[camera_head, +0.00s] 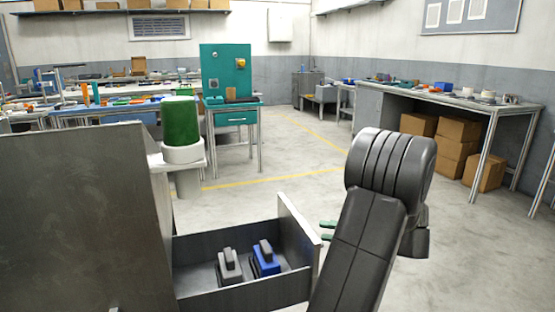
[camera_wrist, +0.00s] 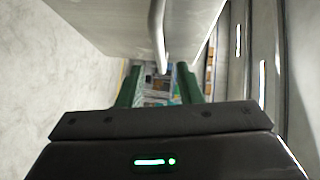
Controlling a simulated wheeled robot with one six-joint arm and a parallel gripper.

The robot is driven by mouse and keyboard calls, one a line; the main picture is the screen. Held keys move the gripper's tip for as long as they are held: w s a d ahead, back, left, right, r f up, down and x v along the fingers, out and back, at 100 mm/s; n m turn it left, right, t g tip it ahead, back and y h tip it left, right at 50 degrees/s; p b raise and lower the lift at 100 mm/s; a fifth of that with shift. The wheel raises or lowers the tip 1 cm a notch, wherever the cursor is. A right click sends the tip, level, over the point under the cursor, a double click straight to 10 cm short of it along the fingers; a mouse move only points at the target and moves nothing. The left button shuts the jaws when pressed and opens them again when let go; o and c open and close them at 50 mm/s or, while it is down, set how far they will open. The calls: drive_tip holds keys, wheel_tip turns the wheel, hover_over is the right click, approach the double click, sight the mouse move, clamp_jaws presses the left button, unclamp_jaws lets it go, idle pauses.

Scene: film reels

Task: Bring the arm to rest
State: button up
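A grey bar handle (camera_wrist: 157,30) on the pale drawer front (camera_wrist: 110,22) comes down toward this gap. I cannot tell how far the handle is from the fingers. My dark arm hides part of the floor beyond the drawer in the head view.
A grey block (camera_head: 229,268) and a blue block (camera_head: 265,262) sit in the drawer of the grey cabinet (camera_head: 85,215). A green cylinder (camera_head: 180,122) stands behind. A workbench (camera_head: 440,97) with cardboard boxes (camera_head: 456,140) beneath stands right. The middle floor is clear.

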drive_tip(key=b+x, duration=0.1)
drive_tip(key=x, duration=0.5)
drive_tip(key=shift+a, duration=0.35)
